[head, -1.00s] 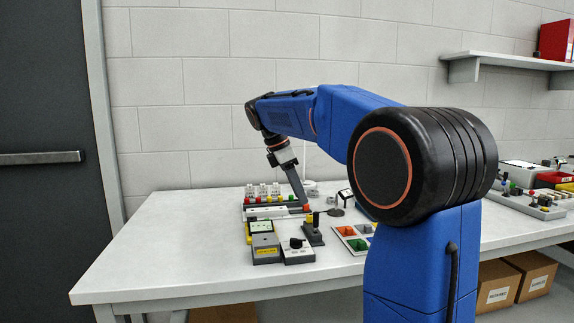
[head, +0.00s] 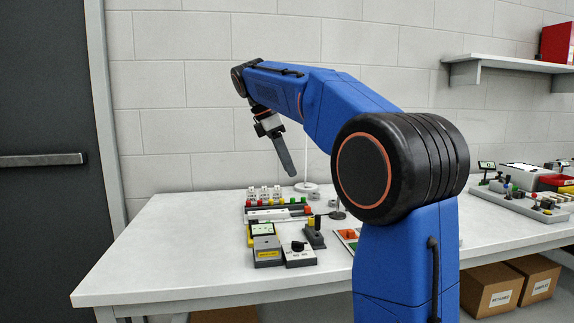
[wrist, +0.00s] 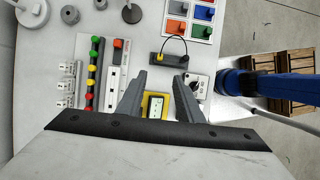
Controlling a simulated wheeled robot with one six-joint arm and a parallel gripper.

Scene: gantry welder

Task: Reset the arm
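My gripper (head: 286,163) hangs from my blue arm above the white workbench (head: 165,245), clear of the control parts below it. In the wrist view its two grey fingers (wrist: 158,98) stand well apart with nothing between them. Below the fingers lie a yellow-framed meter (wrist: 155,106), a grey box with a black knob (wrist: 196,86) and a dark block with a looped cable (wrist: 169,59). In the head view the fingers overlap each other, so the gap between them does not show.
A strip of coloured buttons (head: 277,203) and white switch modules (wrist: 67,85) sit near the wall. A wall shelf (head: 505,61) holds a red binder. The left front of the bench is bare.

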